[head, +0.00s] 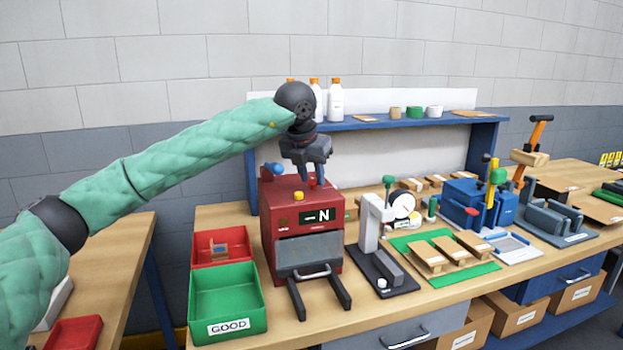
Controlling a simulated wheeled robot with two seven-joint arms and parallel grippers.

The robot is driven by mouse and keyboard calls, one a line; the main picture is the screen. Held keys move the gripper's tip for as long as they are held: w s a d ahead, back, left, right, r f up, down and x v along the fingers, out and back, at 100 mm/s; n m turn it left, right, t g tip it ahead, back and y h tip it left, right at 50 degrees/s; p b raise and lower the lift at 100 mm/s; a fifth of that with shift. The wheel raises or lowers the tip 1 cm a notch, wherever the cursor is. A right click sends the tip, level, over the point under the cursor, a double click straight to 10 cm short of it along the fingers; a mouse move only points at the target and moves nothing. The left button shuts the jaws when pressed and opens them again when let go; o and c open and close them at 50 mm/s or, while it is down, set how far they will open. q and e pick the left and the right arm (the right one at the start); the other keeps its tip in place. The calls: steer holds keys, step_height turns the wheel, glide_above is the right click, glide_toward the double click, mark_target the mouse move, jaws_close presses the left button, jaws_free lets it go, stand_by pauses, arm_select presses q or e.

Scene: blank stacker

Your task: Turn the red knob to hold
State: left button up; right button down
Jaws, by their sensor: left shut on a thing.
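The red machine (275,238) stands on the wooden bench, with a display (317,216) reading "-N" on its front. My left gripper (313,181) points down over the machine's top. Its blue fingers are shut on the red knob (312,182), which shows only as a small red patch between them. The knob's pointer and any setting marks are hidden or too small to read. A small yellow-topped part (298,195) sits on the machine just left of the fingers. My right gripper is out of view.
A green GOOD bin (228,301) and a red bin (223,237) stand left of the machine. A white and black gauge stand (371,222) is close on its right. A blue shelf (400,122) with bottles is behind. A green mat (452,281) with wooden blanks lies further right.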

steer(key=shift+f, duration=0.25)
arm_select(q)
steer(key=o, duration=1)
steer(key=shift+c, duration=0.2)
steer(key=b+v, duration=0.1)
steer(key=v, duration=0.6)
steer(key=shift+r, duration=0.35)
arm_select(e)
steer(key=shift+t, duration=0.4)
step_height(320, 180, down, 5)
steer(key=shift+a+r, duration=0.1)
arm_select(q)
steer(key=shift+s, duration=0.1)
